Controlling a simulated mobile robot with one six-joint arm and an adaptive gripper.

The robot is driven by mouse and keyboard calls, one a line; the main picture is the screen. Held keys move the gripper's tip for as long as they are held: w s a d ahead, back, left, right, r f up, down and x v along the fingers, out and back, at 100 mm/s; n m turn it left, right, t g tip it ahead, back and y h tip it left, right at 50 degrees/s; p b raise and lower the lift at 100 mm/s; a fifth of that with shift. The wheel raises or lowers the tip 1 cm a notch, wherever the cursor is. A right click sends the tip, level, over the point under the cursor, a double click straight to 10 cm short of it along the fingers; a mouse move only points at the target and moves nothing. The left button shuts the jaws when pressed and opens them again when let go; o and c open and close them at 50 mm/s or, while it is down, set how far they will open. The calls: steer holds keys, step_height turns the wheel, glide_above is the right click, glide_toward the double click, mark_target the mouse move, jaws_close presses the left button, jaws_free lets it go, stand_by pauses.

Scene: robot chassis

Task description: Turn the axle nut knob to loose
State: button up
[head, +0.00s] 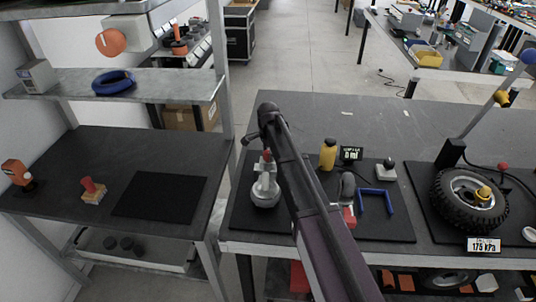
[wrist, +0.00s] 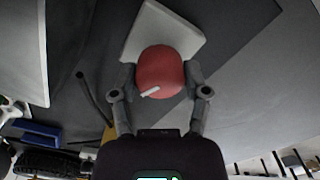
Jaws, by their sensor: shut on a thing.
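The axle nut knob, red and rounded with a white pointer mark, lies between my fingers in the wrist view (wrist: 161,68). Its pointer slants, lower at the left end and higher at the right. In the head view the red knob (head: 267,156) tops a pale grey metal fixture (head: 265,188) on the dark mat, partly hidden by my arm. My gripper (wrist: 160,80) is shut on the knob, with one finger on each side. In the head view my gripper (head: 266,148) is at the knob, its fingertips hard to make out.
A yellow bottle (head: 327,155), a small display (head: 350,154) and a blue U-shaped handle (head: 376,201) stand right of my arm. A black-tyred wheel (head: 470,200) lies farther right. A shelf unit with a blue ring (head: 113,82) stands left. The bench behind the fixture is clear.

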steer(key=n, duration=0.5)
steer(key=shift+n, duration=0.4)
steer(key=n, duration=1)
steer(key=shift+n, duration=0.4)
steer(key=n, duration=0.5)
steer(key=shift+n, duration=0.4)
steer(key=o, duration=1.1)
steer(key=shift+o, duration=0.2)
